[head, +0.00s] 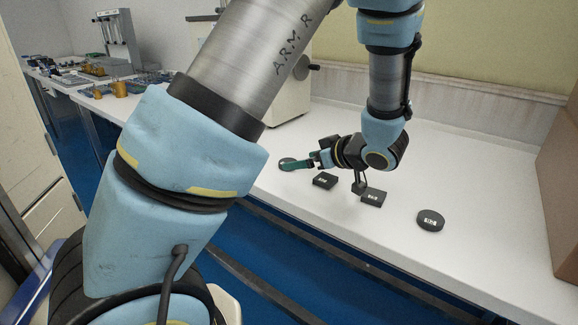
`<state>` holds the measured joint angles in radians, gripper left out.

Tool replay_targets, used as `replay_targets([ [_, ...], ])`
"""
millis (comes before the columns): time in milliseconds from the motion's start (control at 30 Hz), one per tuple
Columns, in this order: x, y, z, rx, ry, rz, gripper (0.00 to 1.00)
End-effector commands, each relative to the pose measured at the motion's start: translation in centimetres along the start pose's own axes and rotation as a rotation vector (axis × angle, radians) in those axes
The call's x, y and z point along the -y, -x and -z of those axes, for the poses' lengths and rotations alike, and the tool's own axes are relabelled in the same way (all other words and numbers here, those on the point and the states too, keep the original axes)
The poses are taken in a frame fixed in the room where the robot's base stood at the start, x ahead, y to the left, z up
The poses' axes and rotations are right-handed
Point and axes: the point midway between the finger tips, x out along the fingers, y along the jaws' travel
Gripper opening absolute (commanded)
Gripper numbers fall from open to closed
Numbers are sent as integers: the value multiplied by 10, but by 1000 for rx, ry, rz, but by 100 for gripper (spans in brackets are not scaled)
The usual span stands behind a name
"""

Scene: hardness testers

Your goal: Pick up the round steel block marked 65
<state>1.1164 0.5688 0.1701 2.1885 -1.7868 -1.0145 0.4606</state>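Two round dark blocks and two square dark blocks stand in a slanting row on the white bench. One round block (430,220) is at the right end, with a pale label on top too small to read surely. The other round block (286,164) is at the left end, partly covered by my gripper's teal fingers. My gripper (297,164) points left, with its fingertips at or just over this left round block. I cannot tell whether they touch it or how far apart they are. I cannot tell which round block is marked 65.
Two square blocks, one (325,181) near my gripper and one (373,197) further right, lie between the round ones. A pale machine (290,98) stands behind, partly hidden by my arm. A brown box (560,190) bounds the right side. The bench front is clear.

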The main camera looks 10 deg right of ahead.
Motion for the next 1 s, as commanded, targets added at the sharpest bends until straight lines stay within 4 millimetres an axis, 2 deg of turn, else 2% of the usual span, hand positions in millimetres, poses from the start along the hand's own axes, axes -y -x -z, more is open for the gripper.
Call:
replay_targets([
  [100, 3, -20, -1, -1, -2, 3, 100],
  [233, 3, -36, 0, -1, -1, 2, 100],
  [567, 3, -42, 0, 0, 0, 0, 98],
  [1000, 2, -42, 0, 0, 0, 0, 49],
])
